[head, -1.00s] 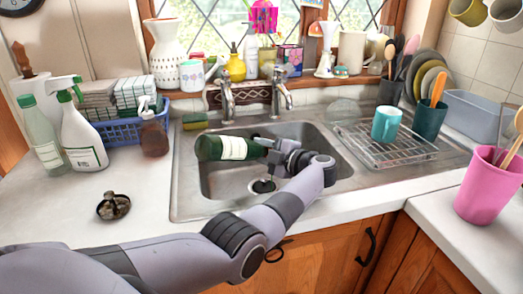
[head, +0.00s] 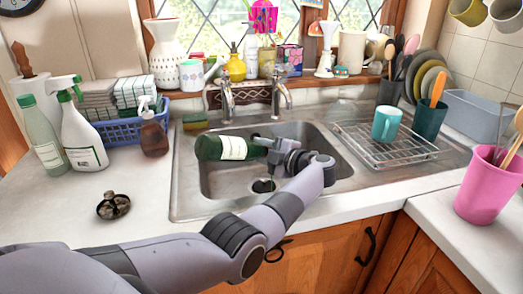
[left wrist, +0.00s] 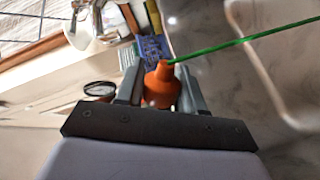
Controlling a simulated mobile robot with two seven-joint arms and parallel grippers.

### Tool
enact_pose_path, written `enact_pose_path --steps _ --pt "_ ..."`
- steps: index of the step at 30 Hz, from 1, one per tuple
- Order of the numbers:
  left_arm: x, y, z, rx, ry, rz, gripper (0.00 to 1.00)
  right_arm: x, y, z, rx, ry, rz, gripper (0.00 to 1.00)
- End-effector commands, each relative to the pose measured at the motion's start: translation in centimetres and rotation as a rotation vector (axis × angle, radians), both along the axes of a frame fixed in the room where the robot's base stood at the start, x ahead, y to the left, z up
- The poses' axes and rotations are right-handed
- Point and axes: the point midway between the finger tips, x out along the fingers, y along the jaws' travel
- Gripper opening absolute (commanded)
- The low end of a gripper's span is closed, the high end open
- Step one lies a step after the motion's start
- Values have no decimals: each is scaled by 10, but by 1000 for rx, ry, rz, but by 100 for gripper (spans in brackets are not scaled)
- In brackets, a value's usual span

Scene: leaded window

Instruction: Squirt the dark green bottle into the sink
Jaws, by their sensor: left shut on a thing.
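The dark green bottle (head: 225,148) with a pale label lies on its side in the air over the sink (head: 180,190). Its narrow end points right, into my left gripper (head: 275,153), which is shut on it. In the left wrist view an orange nozzle-like piece (left wrist: 161,85) sits between the fingers of my left gripper (left wrist: 160,78). A thin green line (left wrist: 240,40), looking like a stream of liquid, runs from its tip across the sink (left wrist: 285,70). This line cannot be made out in the head view. The bottle's grasped end is hidden there. My right gripper is not in view.
Two taps (head: 227,100) stand behind the sink. A wire rack (head: 375,150) with a teal mug (head: 386,124) is to the right. A blue basket (head: 118,130), spray bottles (head: 82,135) and a plug (head: 113,206) are on the left counter. A pink pot (head: 484,192) stands right.

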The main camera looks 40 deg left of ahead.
Motion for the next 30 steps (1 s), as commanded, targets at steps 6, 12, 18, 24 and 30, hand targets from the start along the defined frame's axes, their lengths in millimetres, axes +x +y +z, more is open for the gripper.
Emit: enact_pose_path --steps 6,12,18,24,30 --pt "0 0 2 4 0 0 1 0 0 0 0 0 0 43" --pt "1 0 3 3 -3 1 1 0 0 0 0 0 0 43" --pt "3 5 36 -10 -82 28 1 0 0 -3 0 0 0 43" --pt "-7 16 116 -49 -364 110 1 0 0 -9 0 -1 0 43" --pt "-35 25 190 -74 -865 212 1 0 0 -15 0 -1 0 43"
